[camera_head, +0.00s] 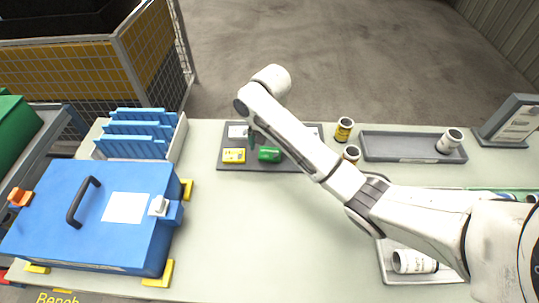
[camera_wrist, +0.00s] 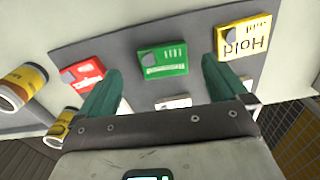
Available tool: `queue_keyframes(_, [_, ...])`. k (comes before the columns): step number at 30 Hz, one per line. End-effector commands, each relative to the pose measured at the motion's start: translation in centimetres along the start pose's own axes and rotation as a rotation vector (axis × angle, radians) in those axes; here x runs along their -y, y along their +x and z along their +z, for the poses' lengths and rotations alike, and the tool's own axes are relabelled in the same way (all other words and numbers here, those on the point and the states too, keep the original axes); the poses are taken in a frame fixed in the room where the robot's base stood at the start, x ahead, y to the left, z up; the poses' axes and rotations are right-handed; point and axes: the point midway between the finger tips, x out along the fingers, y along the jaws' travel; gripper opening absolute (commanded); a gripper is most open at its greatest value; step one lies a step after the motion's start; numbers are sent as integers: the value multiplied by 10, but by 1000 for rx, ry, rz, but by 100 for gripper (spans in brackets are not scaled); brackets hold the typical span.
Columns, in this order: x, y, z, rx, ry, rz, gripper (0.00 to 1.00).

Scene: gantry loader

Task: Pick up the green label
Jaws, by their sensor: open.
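The green label (camera_head: 269,154) lies flat on a dark grey board on the bench. In the wrist view the green label (camera_wrist: 162,60) sits between my two spread teal fingers, with a small grey piece at its corner. My gripper (camera_wrist: 160,66) is open and empty above the board. The head view shows one teal finger of my gripper (camera_head: 252,136) near the label; my arm hides part of the board. I cannot tell the exact height of the fingertips above the label.
A yellow "Hold" label (camera_wrist: 243,39) and a red label (camera_wrist: 84,70) flank the green one. A white label (camera_wrist: 173,103) is nearer. Cans (camera_head: 344,129) stand right of the board (camera_head: 228,166). A blue case (camera_head: 50,215) stands left; the bench middle is clear.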

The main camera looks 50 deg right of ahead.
Motion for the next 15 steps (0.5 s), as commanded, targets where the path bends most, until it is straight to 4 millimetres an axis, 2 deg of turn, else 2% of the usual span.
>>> queue_keyframes(9, [3,39,-11,2,-2,3,100])
queue_keyframes(15, [3,52,-11,0,-1,1,100])
